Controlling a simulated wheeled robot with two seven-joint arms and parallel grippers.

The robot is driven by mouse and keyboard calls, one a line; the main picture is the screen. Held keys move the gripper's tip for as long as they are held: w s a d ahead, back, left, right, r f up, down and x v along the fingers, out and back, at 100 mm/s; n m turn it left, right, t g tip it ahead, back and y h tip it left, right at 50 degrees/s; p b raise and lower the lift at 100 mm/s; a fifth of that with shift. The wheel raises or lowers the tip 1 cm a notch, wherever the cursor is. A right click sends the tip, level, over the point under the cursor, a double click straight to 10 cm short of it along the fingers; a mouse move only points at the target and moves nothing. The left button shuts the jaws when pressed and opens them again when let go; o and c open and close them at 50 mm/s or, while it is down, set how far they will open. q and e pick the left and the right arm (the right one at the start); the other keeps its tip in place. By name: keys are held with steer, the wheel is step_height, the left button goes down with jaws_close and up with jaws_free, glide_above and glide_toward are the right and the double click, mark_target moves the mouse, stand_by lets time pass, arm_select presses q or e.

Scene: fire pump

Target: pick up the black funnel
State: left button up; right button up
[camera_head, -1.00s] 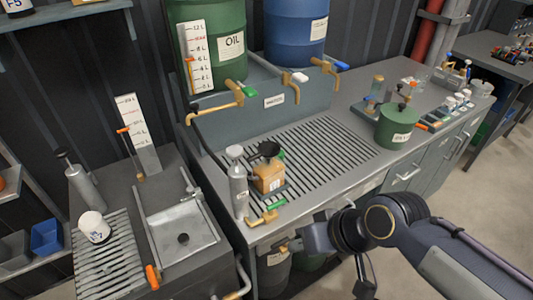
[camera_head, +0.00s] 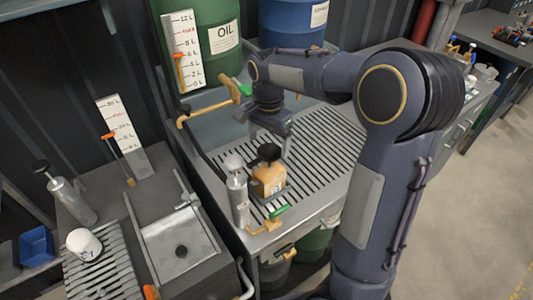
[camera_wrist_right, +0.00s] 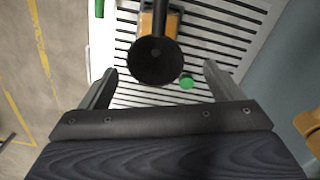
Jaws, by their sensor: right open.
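The black funnel (camera_head: 268,151) sits on top of an orange-tan container (camera_head: 268,181) on the slotted bench. In the right wrist view the funnel (camera_wrist_right: 155,60) shows as a round black cup, with part of the orange container (camera_wrist_right: 152,22) beyond it. My right gripper (camera_head: 268,133) hangs just behind and above the funnel in the head view. In the right wrist view its two fingers (camera_wrist_right: 160,80) are apart, with the funnel between and slightly beyond their tips; nothing is gripped. My left gripper is in neither view.
A grey bottle (camera_head: 237,192) stands close left of the container. A small green cap (camera_wrist_right: 187,81) lies near the funnel. A brass tap with a green handle (camera_head: 270,219) is at the front edge. Green and blue drums (camera_head: 292,25) stand behind. The slotted grate (camera_head: 318,150) has free room.

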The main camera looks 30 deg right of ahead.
mark_target(269, 152)
steer(key=f, duration=0.3)
steer(key=f+p, duration=0.1)
steer(key=f, duration=0.1)
steer(key=shift+s+a+f, duration=0.15)
steer(key=shift+s+f, duration=0.15)
steer(key=shift+s, duration=0.1)
steer(key=shift+w+f, duration=0.1)
steer(key=shift+f, duration=0.25)
steer(key=shift+c, duration=0.5)
steer(key=c, duration=1)
steer(key=shift+r, duration=0.15)
steer(key=shift+c, duration=0.3)
